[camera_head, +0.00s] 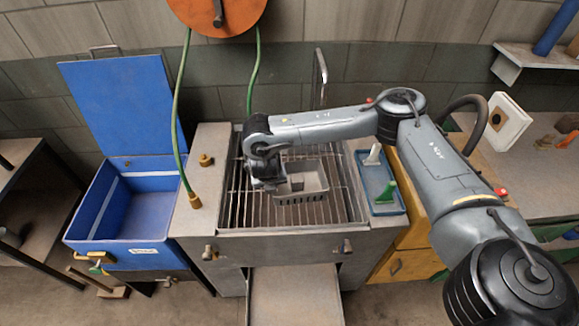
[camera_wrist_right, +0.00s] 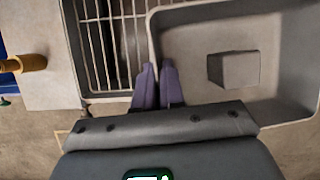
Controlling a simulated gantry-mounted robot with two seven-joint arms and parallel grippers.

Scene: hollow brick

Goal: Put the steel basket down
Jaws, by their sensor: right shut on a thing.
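The steel basket (camera_head: 303,195) is a grey open tray with slotted sides, over the wire rack (camera_head: 240,207) of the sink-like metal station. It looks level; I cannot tell whether its bottom touches the bars. A small grey block (camera_head: 297,183) lies in it. My right gripper (camera_head: 272,184) reaches in from the right and is at the basket's left side. In the right wrist view its two purple fingers (camera_wrist_right: 158,86) are shut on the left wall of the basket (camera_wrist_right: 190,45), with the block (camera_wrist_right: 233,69) inside. My left gripper is not in view.
An open blue bin (camera_head: 130,215) stands on the left. A blue tray (camera_head: 380,183) with a green-handled and a white-handled tool lies right of the rack. Rack bars left of the basket are clear.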

